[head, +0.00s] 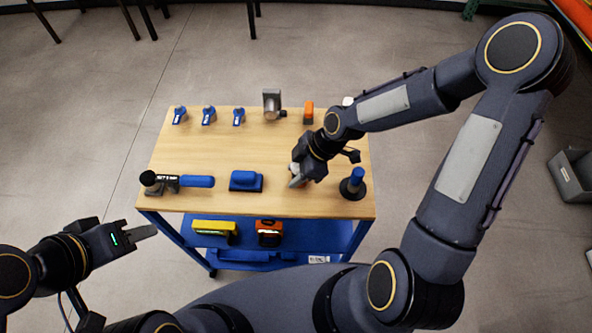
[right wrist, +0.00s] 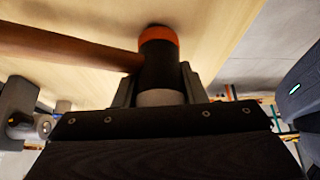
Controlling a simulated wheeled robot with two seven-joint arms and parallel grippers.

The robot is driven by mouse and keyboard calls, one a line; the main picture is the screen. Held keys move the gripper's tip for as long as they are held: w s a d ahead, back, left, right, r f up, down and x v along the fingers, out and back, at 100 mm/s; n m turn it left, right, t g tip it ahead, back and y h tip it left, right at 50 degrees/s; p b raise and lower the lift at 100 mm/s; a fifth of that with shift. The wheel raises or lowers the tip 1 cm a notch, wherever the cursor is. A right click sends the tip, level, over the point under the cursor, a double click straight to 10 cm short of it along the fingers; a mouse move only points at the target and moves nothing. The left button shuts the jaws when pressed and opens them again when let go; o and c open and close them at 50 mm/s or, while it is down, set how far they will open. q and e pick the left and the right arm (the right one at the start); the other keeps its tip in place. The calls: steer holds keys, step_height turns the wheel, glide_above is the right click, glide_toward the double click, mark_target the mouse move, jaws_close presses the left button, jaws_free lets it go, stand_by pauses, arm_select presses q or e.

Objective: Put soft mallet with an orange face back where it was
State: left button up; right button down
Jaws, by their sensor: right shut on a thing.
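The soft mallet shows in the right wrist view, with a black head (right wrist: 160,65), an orange face at the top, a pale grey lower end and a brown handle running left. My right gripper (head: 297,183) is shut on the mallet's head; its fingers (right wrist: 158,95) lie on either side of it. In the head view the gripper is low over the cart's wooden top, right of centre, and largely hides the mallet. Whether the mallet touches the top is unclear. My left gripper (head: 145,232) is off the cart's front left corner, with nothing visible in it; its finger gap does not show.
On the wooden top (head: 215,145) are blue clamps (head: 208,115), a grey tool (head: 272,104), an orange item (head: 308,112), a black-headed blue-handled tool (head: 196,181), a blue block (head: 246,181) and a blue-knobbed black-based tool (head: 354,183). A yellow tool (head: 213,227) lies below. The middle is clear.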

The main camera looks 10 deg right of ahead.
steer(key=shift+f, duration=0.15)
steer(key=c, duration=0.8)
jaws_free()
steer(key=s+d+r+m+t+h, duration=0.1)
steer(key=s+d+r+m, duration=0.3)
steer(key=r, duration=0.3)
steer(key=s+d+r+m+t+h, duration=0.1)
steer(key=s+d+r+m, duration=0.35)
steer(key=r, duration=0.35)
steer(key=s+r+m, duration=0.1)
steer(key=s+m, duration=0.1)
steer(key=m, duration=0.1)
steer(key=s+d+r+m+t, duration=0.1)
steer(key=s+m, duration=0.2)
steer(key=s+r+m+t, duration=0.1)
steer(key=s+m, duration=0.2)
steer(key=shift+d+r, duration=0.25)
steer(key=shift+d, duration=0.05)
